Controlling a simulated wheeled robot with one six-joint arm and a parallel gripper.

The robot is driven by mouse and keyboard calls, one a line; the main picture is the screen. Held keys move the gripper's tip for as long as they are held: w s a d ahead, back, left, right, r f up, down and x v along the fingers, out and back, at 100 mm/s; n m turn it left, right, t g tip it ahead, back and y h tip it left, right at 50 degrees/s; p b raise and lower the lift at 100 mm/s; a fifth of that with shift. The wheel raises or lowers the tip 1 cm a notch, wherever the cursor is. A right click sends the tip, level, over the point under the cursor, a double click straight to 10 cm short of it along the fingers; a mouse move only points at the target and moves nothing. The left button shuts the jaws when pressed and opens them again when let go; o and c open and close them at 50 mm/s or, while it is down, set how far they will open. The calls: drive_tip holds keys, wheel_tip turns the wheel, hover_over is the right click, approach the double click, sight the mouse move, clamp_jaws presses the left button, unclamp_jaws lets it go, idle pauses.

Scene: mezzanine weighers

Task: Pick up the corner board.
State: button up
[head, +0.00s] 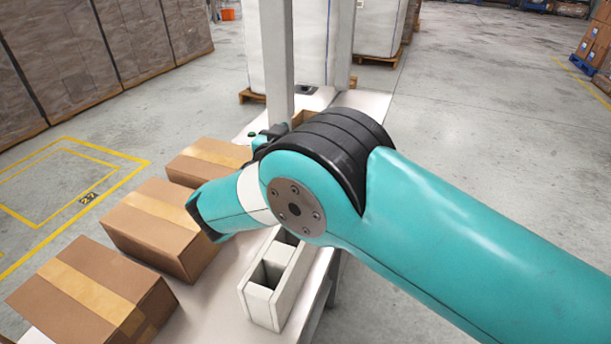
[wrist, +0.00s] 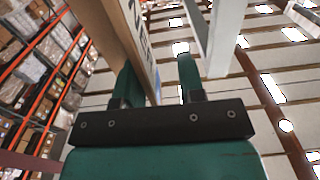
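My gripper (wrist: 158,88) shows in the wrist view with its two teal fingers apart and a gap between them. A long tan piece with dark printed marks (wrist: 128,35) rises behind the left finger, its edge showing in the gap; I see no finger closed on it. A white angled strip (wrist: 222,40) stands beyond the right finger. I cannot tell whether either piece is the corner board. In the head view my arm hides most of the gripper area, and no corner board can be made out clearly.
Several taped cartons (head: 160,225) line the left side of the light bench. A white divided holder (head: 262,305) stands on the bench below my arm. A grey post (head: 277,60) rises just behind my arm. Open floor (head: 480,100) lies to the right.

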drive_tip(key=shift+w+d, duration=0.1)
drive_tip(key=shift+d, duration=0.35)
drive_tip(key=shift+c, duration=1.3)
drive_tip(key=shift+d, duration=0.1)
clamp_jaws()
